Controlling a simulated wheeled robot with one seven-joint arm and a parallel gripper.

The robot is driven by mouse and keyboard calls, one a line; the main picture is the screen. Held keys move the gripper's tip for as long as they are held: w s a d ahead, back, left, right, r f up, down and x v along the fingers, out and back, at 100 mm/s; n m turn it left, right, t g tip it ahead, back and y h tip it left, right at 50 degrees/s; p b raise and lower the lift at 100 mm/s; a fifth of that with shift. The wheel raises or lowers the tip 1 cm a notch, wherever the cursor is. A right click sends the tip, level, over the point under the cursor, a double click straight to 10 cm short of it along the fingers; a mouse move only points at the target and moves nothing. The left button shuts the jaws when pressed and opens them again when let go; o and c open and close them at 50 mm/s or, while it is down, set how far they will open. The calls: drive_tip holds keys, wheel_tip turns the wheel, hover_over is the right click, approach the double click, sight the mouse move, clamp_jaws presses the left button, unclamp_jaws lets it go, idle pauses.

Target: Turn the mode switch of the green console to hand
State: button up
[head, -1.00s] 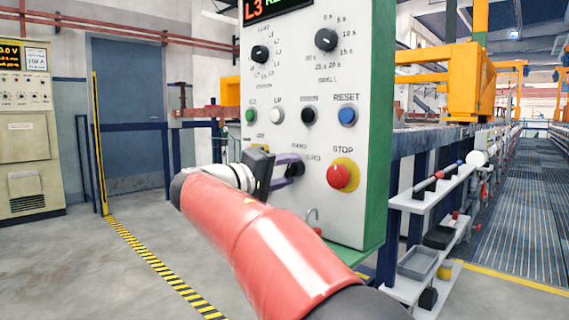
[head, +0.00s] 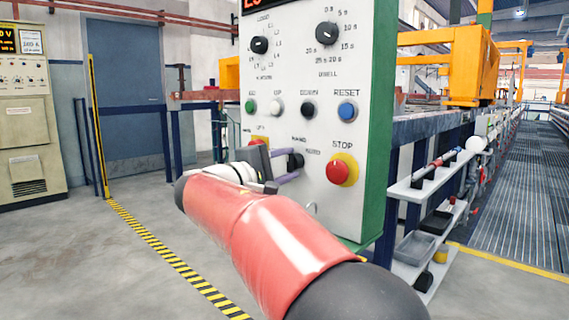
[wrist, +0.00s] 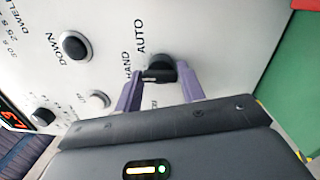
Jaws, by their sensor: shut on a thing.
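The green console (head: 378,120) has a pale front panel and a green side. Its mode switch (head: 297,160) is a black knob low on the panel, left of the red STOP button (head: 340,170). In the wrist view the mode switch (wrist: 160,66) lies beside the printed words HAND and AUTO. My gripper (head: 289,164) reaches it from the left, and its purple fingers are shut on the knob. In the wrist view my gripper (wrist: 159,77) has one finger on each side of the knob's handle. The fingers partly hide it, and I cannot tell exactly which word it points to.
Above the switch are a green GO button (head: 250,106), a black DOWN button (head: 308,110) and a blue RESET button (head: 347,112). A shelf rack (head: 425,190) stands right of the console. Open floor (head: 95,265) lies to the left.

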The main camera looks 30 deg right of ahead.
drive_tip(key=shift+f, duration=0.25)
drive_tip(key=o, duration=0.7)
drive_tip(key=shift+o, duration=0.3)
drive_tip(key=shift+r, duration=0.1)
drive_tip(key=shift+a, duration=0.1)
drive_tip(key=v, duration=0.7)
drive_tip(key=shift+a, duration=0.3)
drive_tip(key=shift+s, duration=0.15)
